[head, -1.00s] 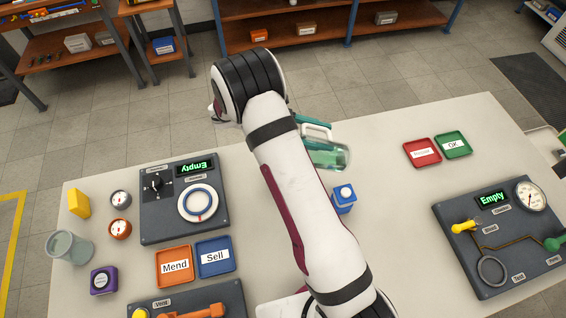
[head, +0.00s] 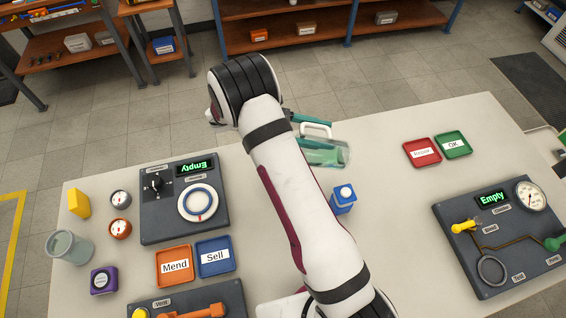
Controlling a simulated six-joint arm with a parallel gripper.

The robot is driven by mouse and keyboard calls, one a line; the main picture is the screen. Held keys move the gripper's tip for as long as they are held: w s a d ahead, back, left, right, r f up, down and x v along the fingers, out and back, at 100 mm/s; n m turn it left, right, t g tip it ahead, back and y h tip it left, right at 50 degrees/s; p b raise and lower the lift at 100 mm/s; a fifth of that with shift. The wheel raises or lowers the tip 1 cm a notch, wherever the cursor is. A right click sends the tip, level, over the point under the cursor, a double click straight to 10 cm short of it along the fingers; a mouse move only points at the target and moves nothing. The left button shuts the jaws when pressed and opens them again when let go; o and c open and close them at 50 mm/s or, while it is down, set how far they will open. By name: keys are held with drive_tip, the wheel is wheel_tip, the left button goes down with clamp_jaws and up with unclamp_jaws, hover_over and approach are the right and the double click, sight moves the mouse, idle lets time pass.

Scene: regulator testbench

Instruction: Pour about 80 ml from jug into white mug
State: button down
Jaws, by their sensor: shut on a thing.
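My gripper (head: 316,132) is at the top middle, beyond the white arm. Its teal fingers are shut on the pale handle of the clear jug (head: 328,154). The jug has greenish contents and is held strongly tilted, almost on its side, with one end pointing right. It appears to be above the table, but its exact height cannot be told. I see no white mug; the arm hides part of the table. No stream of liquid can be made out.
A blue block-like object (head: 343,199) stands below the jug. Red (head: 422,152) and green (head: 453,145) trays lie to the right, near a gauge panel (head: 475,265). A dial panel (head: 150,215), a clear cup (head: 68,248) and small items are left. Bare table (head: 395,225) lies right of the arm.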

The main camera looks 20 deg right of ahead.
drive_tip(key=shift+a, duration=0.1)
wheel_tip(320, 180, down, 2)
drive_tip(key=t+y, duration=0.1)
drive_tip(key=y, duration=0.4)
drive_tip(key=shift+y, duration=0.3)
idle(1.6)
drive_tip(key=f+y, duration=0.1)
drive_tip(key=d+f+y, duration=0.1)
drive_tip(key=d+f+t+y, duration=0.1)
drive_tip(key=f+y, duration=0.1)
drive_tip(key=shift+s, duration=0.3)
drive_tip(key=shift+d+f+y, duration=0.2)
drive_tip(key=shift+d+y, duration=0.1)
drive_tip(key=shift+y, duration=0.4)
drive_tip(key=shift+d+f+t+y, duration=0.2)
drive_tip(key=shift+d+t+y, duration=0.05)
drive_tip(key=shift+y, duration=0.5)
drive_tip(key=shift+d+f+t+y, duration=0.15)
drive_tip(key=shift+d+t+y, duration=0.1)
drive_tip(key=shift+y, duration=0.5)
